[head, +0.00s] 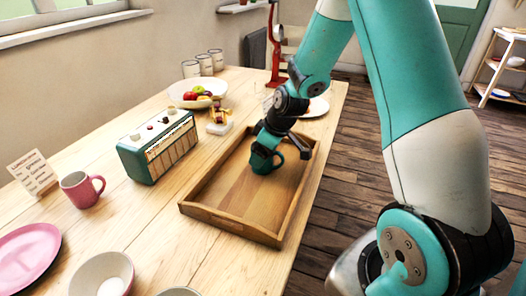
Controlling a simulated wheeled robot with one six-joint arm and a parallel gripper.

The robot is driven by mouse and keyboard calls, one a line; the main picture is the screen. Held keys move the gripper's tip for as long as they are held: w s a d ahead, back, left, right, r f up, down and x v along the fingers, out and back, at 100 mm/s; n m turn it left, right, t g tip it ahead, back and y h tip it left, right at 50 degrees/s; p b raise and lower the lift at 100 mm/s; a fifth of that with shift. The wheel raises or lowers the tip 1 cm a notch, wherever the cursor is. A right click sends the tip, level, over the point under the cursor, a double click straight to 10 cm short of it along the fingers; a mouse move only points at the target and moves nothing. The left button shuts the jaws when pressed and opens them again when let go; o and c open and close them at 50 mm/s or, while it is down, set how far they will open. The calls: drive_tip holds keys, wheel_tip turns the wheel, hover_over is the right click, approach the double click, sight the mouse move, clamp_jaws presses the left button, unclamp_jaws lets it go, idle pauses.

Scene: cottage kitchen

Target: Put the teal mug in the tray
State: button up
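The teal mug (263,160) shows at the far part of the wooden tray (232,225), inside its rim as seen from the head, with its handle to the right. It looks upright. I cannot tell whether its base touches the tray floor. My gripper (279,147) points down right at the mug, and its dark parts cover the mug's upper side. The fingertips are partly hidden, so I cannot tell whether they are closed on the mug or apart.
On the wooden table left of the tray are a green radio (157,146), a pink mug (81,189) and a pink plate (27,258). A fruit bowl (197,94) stands behind. White bowls (101,275) are at the front. The tray's near half is empty.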

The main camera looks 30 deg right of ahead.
drive_tip(key=shift+o, duration=0.9)
drive_tip(key=shift+r, duration=0.1)
drive_tip(key=shift+r, duration=0.25)
drive_tip(key=p+v, duration=0.1)
drive_tip(key=v, duration=1)
drive_tip(key=shift+d+f, duration=0.1)
drive_tip(key=s+a+r+g+y, duration=0.1)
drive_tip(key=s+a+r, duration=0.2)
drive_tip(key=a, duration=0.3)
drive_tip(key=s+a+r, duration=0.3)
drive_tip(key=s+a, duration=0.1)
drive_tip(key=a, duration=0.3)
drive_tip(key=s+a+r+g, duration=0.1)
drive_tip(key=s+a, duration=0.3)
drive_tip(key=s, duration=0.3)
drive_tip(key=s+a+r+g, duration=0.1)
drive_tip(key=s+a, duration=0.3)
drive_tip(key=s, duration=0.4)
drive_tip(key=shift+s+a+r+g+y, duration=0.2)
drive_tip(key=shift+a+r+g+y, duration=0.1)
drive_tip(key=shift+a+y, duration=0.1)
